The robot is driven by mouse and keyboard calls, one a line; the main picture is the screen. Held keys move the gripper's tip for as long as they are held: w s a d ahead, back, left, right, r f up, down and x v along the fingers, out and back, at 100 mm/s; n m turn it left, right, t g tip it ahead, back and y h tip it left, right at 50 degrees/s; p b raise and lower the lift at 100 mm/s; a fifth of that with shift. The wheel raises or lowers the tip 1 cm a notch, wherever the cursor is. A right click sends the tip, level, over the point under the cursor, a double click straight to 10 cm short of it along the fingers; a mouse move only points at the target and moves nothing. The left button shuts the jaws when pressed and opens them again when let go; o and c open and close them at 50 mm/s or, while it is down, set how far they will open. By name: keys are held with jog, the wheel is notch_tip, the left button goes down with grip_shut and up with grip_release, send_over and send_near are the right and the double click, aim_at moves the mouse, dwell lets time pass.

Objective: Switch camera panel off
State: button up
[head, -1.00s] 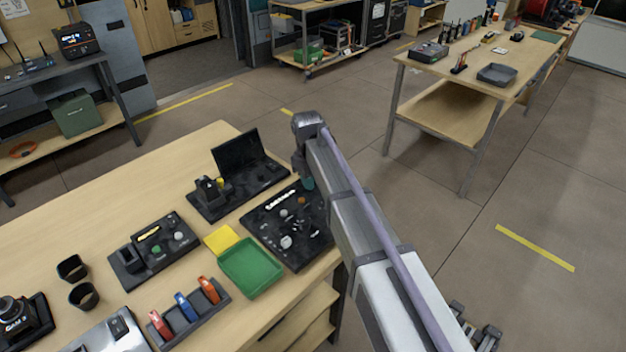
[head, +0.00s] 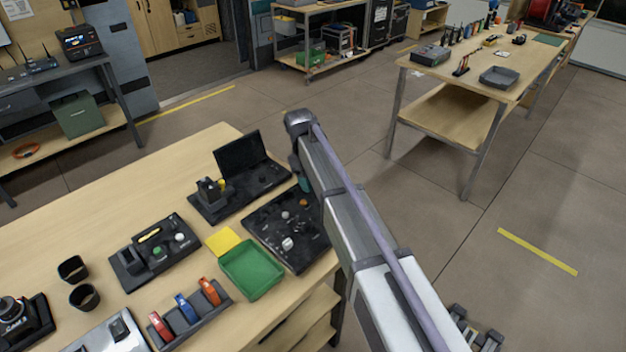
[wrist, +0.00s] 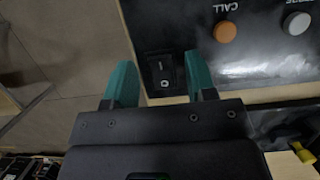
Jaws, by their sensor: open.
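A black panel (head: 268,222) lies near the right edge of the wooden table, with an orange knob (head: 303,201) and a white knob (head: 287,243). In the wrist view the panel (wrist: 265,75) shows a black rocker switch (wrist: 163,75) marked I and O, near its edge. In the head view my gripper (head: 305,183) is mostly hidden behind my arm, at the panel's back right.
A black unit with an upright screen (head: 239,150) stands just behind the panel. A green tray (head: 252,270), a yellow pad (head: 222,240) and another black control box (head: 155,250) lie to the left. Floor opens right of the table edge.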

jog(key=p+v, duration=0.9)
jog(key=v, duration=0.1)
jog(key=shift+r+p, duration=0.3)
jog(key=shift+p, duration=0.1)
jog(key=shift+a, duration=0.1)
jog(key=s+d+m+t+y, duration=0.2)
jog(key=s+d+m, duration=0.7)
jog(key=s+d, duration=1.2)
jog(key=s, duration=0.4)
jog(key=shift+d+f, duration=0.35)
jog(key=shift+d, duration=0.05)
